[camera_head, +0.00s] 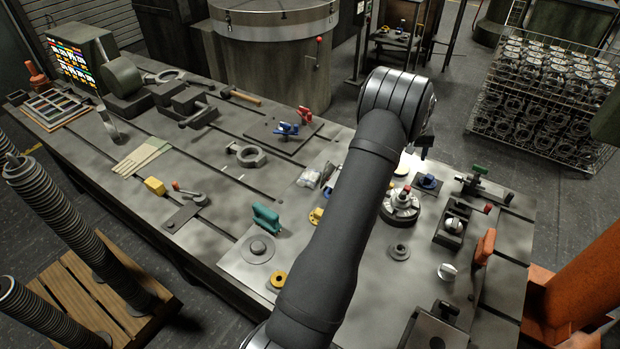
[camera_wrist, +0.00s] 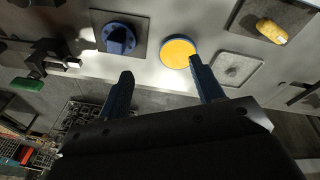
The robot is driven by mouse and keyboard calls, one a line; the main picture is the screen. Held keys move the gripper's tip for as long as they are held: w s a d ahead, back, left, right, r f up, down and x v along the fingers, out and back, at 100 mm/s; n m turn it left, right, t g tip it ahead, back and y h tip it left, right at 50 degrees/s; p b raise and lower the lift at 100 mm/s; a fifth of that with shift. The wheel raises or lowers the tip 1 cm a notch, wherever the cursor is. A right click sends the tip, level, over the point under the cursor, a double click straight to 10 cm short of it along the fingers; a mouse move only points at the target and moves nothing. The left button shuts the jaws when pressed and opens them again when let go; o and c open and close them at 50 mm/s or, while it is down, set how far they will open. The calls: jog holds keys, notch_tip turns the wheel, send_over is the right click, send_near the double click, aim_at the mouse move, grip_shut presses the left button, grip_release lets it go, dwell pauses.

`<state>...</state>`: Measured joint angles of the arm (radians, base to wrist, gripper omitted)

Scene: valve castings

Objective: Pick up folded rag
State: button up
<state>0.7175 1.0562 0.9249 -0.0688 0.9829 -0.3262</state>
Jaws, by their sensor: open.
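My gripper (camera_wrist: 160,70) is open and empty above the table's far edge, its two blue-black fingers well apart. In the head view its end is mostly hidden behind my arm. A flat grey square with faint marks (camera_wrist: 238,69), perhaps the folded rag, lies right of my right finger in the wrist view. I cannot tell for sure whether it is cloth. It seems hidden behind my arm in the head view.
A yellow knob (camera_wrist: 272,31) sits on a dark plate near the grey square. In the head view, a round valve casting (camera_head: 400,205), a teal-handled part (camera_head: 266,218) and a clear bag (camera_head: 309,178) stand around my arm. A wire rack of castings (camera_head: 545,100) stands behind the table.

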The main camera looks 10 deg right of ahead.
jog(key=w+a+r+n, duration=0.2)
jog(key=w+a+n, duration=0.2)
jog(key=a+n, duration=0.6)
notch_tip(320, 180, up, 4)
jog(key=n+t+h, duration=0.1)
jog(key=n+t, duration=0.1)
jog(key=n, duration=2)
send_over(308, 177)
jog(key=s+a, duration=0.4)
jog(key=s, duration=0.1)
jog(key=x, duration=1.7)
jog(key=shift+w, duration=0.15)
jog(key=c, duration=0.7)
